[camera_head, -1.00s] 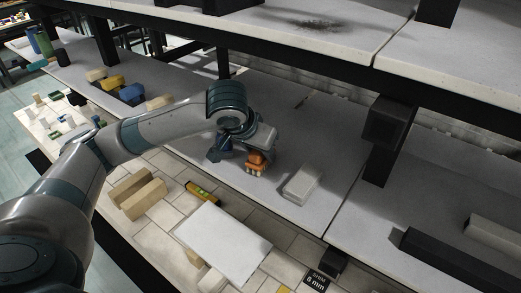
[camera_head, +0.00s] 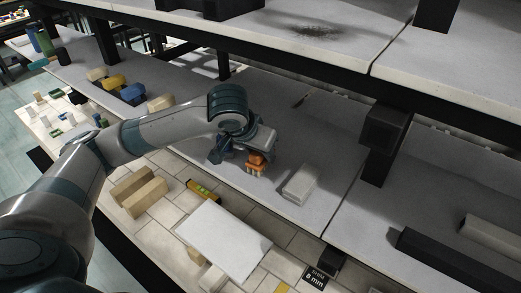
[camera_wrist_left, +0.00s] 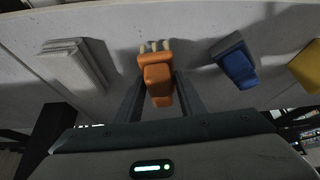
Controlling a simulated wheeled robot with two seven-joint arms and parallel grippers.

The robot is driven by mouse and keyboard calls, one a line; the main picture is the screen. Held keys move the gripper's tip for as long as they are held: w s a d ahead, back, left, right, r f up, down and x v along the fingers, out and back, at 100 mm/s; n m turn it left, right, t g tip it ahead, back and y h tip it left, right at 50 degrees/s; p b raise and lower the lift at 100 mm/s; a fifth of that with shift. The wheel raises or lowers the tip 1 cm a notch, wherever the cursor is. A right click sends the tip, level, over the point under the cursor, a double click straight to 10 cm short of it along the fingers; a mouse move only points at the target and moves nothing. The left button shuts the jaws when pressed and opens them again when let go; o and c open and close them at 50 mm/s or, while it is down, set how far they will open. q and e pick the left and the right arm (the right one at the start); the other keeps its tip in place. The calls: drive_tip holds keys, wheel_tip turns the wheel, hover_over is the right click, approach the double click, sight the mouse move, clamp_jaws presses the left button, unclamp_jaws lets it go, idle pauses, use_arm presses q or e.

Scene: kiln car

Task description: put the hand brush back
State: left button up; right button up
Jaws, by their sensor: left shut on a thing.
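The hand brush (camera_head: 256,163) has an orange body and pale bristles. It is in my left gripper (camera_head: 249,157), low over the front of the grey lower shelf. In the left wrist view the brush (camera_wrist_left: 157,82) sits between the two fingers of the left gripper (camera_wrist_left: 160,98), which is shut on it. Its bristles point away from the wrist, towards the shelf. I cannot tell whether they touch the shelf. My right gripper is not in view.
A pale grey block (camera_head: 300,184) lies right of the brush on the lower shelf (camera_head: 300,135). A blue object (camera_wrist_left: 234,62) and a yellow one (camera_wrist_left: 307,66) are at the wrist view's right. A white board (camera_head: 222,240) lies below. The upper shelf (camera_head: 285,35) overhangs.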

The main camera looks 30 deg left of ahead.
use_arm(q)
drive_tip(key=shift+f, duration=0.25)
idle(0.8)
drive_tip(key=shift+f, duration=0.4)
idle(0.5)
drive_tip(key=o, duration=1)
drive_tip(key=shift+r, duration=0.2)
